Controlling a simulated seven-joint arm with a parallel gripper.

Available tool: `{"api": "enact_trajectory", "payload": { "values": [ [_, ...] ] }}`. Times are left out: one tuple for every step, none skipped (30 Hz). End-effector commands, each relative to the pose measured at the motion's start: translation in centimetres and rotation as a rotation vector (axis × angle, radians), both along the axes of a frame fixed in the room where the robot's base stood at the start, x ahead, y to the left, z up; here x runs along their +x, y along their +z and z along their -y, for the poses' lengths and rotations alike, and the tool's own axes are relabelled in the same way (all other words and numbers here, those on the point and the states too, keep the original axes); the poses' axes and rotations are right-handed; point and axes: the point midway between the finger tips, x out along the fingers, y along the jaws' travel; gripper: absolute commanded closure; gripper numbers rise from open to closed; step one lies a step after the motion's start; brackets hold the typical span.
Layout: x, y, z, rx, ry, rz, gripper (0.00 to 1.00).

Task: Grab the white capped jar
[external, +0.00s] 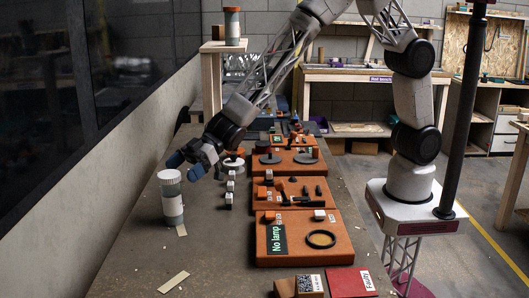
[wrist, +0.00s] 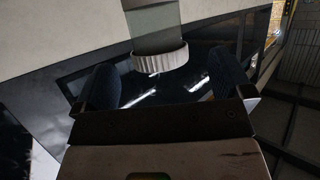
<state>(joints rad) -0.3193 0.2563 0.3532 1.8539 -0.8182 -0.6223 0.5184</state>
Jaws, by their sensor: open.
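The white capped jar (external: 172,207) stands upright on the long table, near its left side. It has a grey-green body with a light label and a ribbed white cap. My gripper (external: 183,167) is open, just above and to the right of the cap in the external view. In the wrist view the white cap (wrist: 160,61) and part of the body show between the two dark fingers of my gripper (wrist: 167,76), beyond their tips or level with them; I cannot tell which. Nothing is held.
Orange trays (external: 262,222) with dark parts run along the table right of the jar. Small white-and-dark blocks (external: 229,186) stand between. A wall (external: 60,220) borders the table's left. An orange-capped jar (external: 232,24) stands on a wooden stand behind. Paper strips (external: 174,282) lie in front.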

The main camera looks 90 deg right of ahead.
Motion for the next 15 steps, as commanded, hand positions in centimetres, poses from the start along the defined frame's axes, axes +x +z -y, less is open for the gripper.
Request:
{"api": "enact_trajectory", "payload": {
  "values": [
    [0.0,0.0,0.0,0.0,0.0,0.0,0.02],
    [0.0,0.0,0.0,0.0,0.0,0.0,0.02],
    [0.0,0.0,0.0,0.0,0.0,0.0,0.02],
    [0.0,0.0,0.0,0.0,0.0,0.0,0.02],
    [0.0,0.0,0.0,0.0,0.0,0.0,0.02],
    [0.0,0.0,0.0,0.0,0.0,0.0,0.02],
    [0.1,-0.1,-0.1,0.0,0.0,0.0,0.02],
    [0.1,-0.1,-0.1,0.0,0.0,0.0,0.02],
    [0.2,-0.1,-0.2,0.0,0.0,0.0,0.02],
    [0.3,-0.2,-0.3,0.0,0.0,0.0,0.02],
    [0.4,-0.3,-0.4,0.0,0.0,0.0,0.02],
    [0.6,-0.4,-0.6,0.0,0.0,-0.001,0.02],
    [0.7,-0.5,-0.7,0.0,0.0,-0.001,0.02],
    [0.9,-0.6,-0.8,0.0,0.0,-0.001,0.02],
    [1.1,-0.8,-1.1,0.0,0.0,-0.001,0.02]
  ]
}}
